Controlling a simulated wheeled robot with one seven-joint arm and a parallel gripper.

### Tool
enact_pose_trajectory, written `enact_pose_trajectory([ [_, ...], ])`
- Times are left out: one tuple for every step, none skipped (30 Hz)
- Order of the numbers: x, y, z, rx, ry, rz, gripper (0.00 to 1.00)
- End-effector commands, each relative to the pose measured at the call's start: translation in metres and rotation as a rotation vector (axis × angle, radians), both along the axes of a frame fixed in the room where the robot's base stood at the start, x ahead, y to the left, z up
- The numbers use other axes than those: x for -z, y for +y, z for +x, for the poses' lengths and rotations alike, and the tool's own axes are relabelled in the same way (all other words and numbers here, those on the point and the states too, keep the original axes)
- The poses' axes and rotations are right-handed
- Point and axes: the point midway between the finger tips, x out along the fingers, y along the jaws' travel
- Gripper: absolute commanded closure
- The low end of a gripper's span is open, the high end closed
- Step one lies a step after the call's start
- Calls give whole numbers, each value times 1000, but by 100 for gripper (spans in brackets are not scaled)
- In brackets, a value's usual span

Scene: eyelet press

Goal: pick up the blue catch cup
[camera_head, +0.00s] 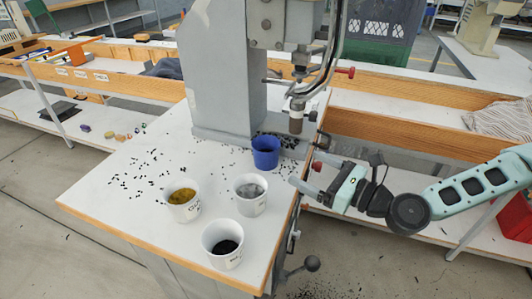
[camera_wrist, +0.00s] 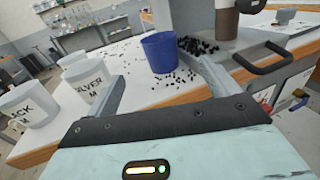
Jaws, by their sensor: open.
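The blue catch cup (camera_head: 266,152) stands upright on the white press table, just in front of the grey press column. It also shows in the wrist view (camera_wrist: 159,52), beyond and between my fingers. My gripper (camera_head: 305,174) is at the table's right edge, to the right of the cup and a little nearer the front. In the wrist view its two fingers (camera_wrist: 158,88) are spread wide with nothing between them. The fingers appear short of the cup, and I see no contact.
Three white cups stand nearby: one with yellowish contents (camera_head: 183,203), one with silver (camera_head: 250,194), one with black (camera_head: 223,243). The grey press (camera_head: 225,70) rises behind the blue cup, its tool (camera_head: 297,118) overhanging the right side. Black bits are scattered around.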

Motion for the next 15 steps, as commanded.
enact_pose_trajectory([
  [-2, 10, 6, -4, -1, -2, 13],
  [-2, 15, 10, -3, -1, -2, 13],
  [-2, 22, 15, -3, -2, -3, 13],
  [-2, 26, 19, -3, -2, -3, 13],
  [-2, 31, 22, -3, -2, -3, 13],
  [-2, 38, 27, -3, -1, -3, 13],
  [-2, 42, 30, -2, -1, -3, 13],
  [-1, 45, 33, -2, -1, -3, 13],
  [-1, 49, 36, -2, -1, -3, 13],
  [-1, 52, 39, -2, 0, -3, 13],
  [-1, 55, 40, -2, 0, -3, 13],
  [-1, 57, 42, -2, 0, -3, 13],
  [0, 58, 43, -1, 0, -3, 13],
  [0, 59, 44, -1, 0, -3, 13],
  [0, 61, 45, -1, 0, -3, 13],
])
